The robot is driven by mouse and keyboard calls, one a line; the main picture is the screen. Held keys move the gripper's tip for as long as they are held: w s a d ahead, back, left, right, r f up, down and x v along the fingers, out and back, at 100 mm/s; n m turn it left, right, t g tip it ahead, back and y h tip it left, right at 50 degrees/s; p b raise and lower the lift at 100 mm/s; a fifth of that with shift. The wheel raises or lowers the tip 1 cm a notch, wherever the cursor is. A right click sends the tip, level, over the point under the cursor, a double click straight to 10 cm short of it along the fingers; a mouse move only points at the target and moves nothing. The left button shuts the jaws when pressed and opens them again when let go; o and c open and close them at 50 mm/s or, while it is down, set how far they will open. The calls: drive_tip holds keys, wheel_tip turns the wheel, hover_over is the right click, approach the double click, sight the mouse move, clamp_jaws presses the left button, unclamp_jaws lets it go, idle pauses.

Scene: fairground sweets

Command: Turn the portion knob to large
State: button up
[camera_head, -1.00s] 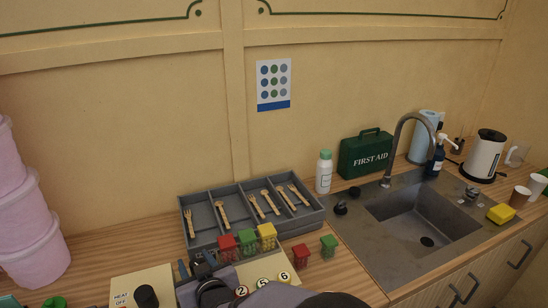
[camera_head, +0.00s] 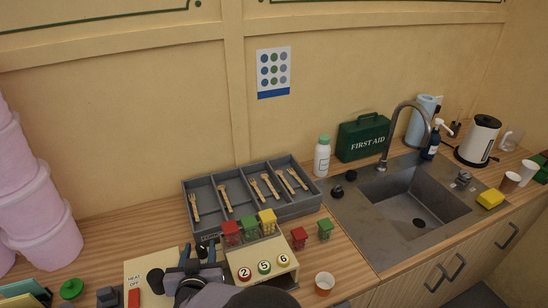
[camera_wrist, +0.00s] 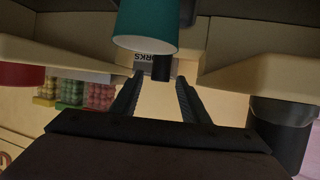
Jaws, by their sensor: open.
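No portion label is legible in either view, so I cannot tell which control is the portion knob. In the head view a black knob (camera_head: 155,279) stands on a cream panel (camera_head: 170,259) marked HEAT OFF. My gripper (camera_head: 199,254) is just right of this knob, pointing toward the fork tray, and partly hides the panel. In the wrist view my gripper (camera_wrist: 158,85) is open, with both fingers apart. A teal cylinder (camera_wrist: 146,28) and a smaller black cylinder (camera_wrist: 161,69) show beyond the fingertips. A dark cylinder (camera_wrist: 284,122) is at the right, apart from the fingers.
A grey tray (camera_head: 207,237) of wooden forks lies behind. Red, green and yellow sweet boxes (camera_head: 249,227) and a cream block (camera_head: 284,252) with numbered discs stand to the right. Pink tubs (camera_head: 38,235) are at the left.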

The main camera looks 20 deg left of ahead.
drive_tip(key=b+v, duration=0.1)
drive_tip(key=v, duration=0.4)
drive_tip(key=w+d+r+g+y+p, duration=0.1)
drive_tip(key=w+r+p, duration=0.2)
drive_tip(key=w+r, duration=1.3)
drive_tip(key=w+d+r, duration=0.2)
drive_tip(key=d, duration=0.3)
drive_tip(key=w+d+r+g, duration=0.1)
drive_tip(key=w+d+r, duration=0.1)
drive_tip(key=d, duration=0.3)
drive_tip(key=shift+w+d+r+p, duration=0.35)
drive_tip(key=shift+w, duration=0.25)
